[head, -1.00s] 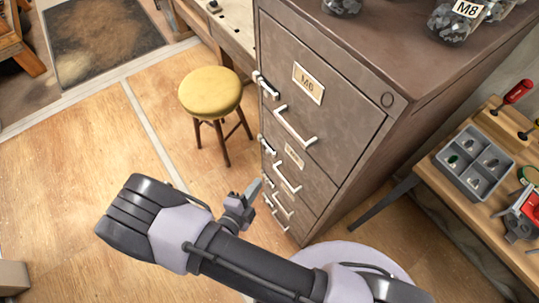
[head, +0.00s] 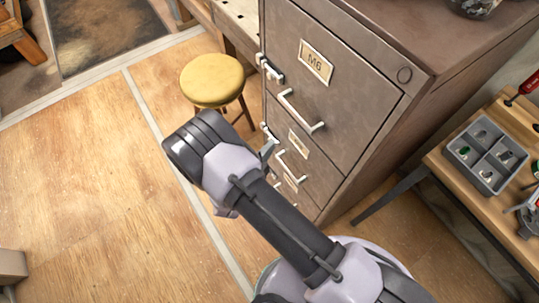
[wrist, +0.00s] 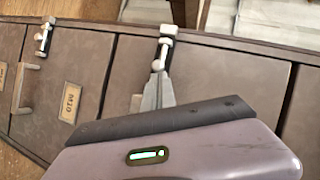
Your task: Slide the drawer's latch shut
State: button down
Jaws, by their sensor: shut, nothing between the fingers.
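The grey-brown filing cabinet (head: 340,110) has closed-looking drawers with pale handles and small latches on the left edge. In the wrist view it appears turned sideways. A latch (wrist: 163,52) with a pale bolt and knob on a dark mount sits just beyond the fingertips of my gripper (wrist: 154,92). The gripper is shut and empty, its tips at or very near the knob; I cannot tell if they touch. In the head view my gripper (head: 267,148) is mostly behind my arm, beside the second drawer. The top drawer's latch (head: 269,69) is above it.
A drawer labelled M10 (wrist: 71,101) and its latch (wrist: 44,36) show left in the wrist view. A yellow stool (head: 212,82) stands left of the cabinet. A workbench (head: 470,190) with a grey divided tray (head: 487,152) is at the right.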

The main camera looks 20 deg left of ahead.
jog(key=shift+w, duration=0.1)
jog(key=shift+w+a+b, duration=0.45)
jog(key=shift+w+a, duration=0.2)
jog(key=shift+a, duration=0.15)
jog(key=d+r+p+v, duration=0.1)
jog(key=p+v, duration=0.3)
jog(key=v, duration=0.9)
jog(key=shift+d, duration=0.85)
jog(key=shift+s+f, duration=0.1)
jog(key=shift+s, duration=0.1)
